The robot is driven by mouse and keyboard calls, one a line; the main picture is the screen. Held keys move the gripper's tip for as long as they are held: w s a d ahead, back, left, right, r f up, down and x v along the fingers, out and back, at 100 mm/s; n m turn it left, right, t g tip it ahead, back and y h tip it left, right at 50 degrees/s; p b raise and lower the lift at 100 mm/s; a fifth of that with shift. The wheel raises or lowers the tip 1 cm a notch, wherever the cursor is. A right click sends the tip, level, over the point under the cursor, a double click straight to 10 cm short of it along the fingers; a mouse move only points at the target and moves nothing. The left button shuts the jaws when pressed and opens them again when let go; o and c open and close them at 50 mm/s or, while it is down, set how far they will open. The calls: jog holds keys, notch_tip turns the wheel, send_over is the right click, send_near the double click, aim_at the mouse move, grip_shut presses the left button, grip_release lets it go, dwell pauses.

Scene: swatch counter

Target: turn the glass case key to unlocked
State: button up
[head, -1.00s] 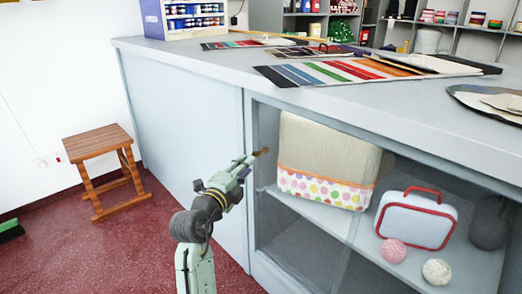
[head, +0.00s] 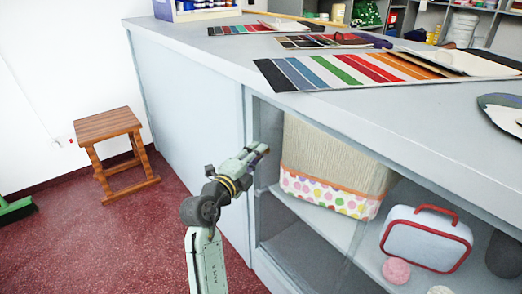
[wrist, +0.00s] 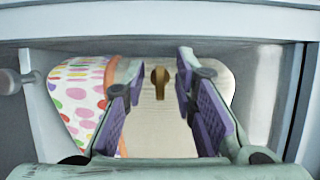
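The glass case (head: 249,190) is built into the front of the pale grey counter. Its small brass key (wrist: 160,82) shows in the wrist view, with a round head and a narrow part below it. My gripper (wrist: 158,90) is open, with one purple-padded finger on each side of the key and a gap to both. In the head view my gripper (head: 262,149) is close to the case's upper left front. There the fingers mostly hide the key.
Behind the glass are a cream basket with a dotted band (head: 325,192), a white case with red trim (head: 427,240) and a pink ball (head: 397,270). Colour swatches (head: 350,70) lie on the counter. A wooden stool (head: 108,127) stands at left on open floor.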

dwell(0.3)
grip_shut()
dwell(0.4)
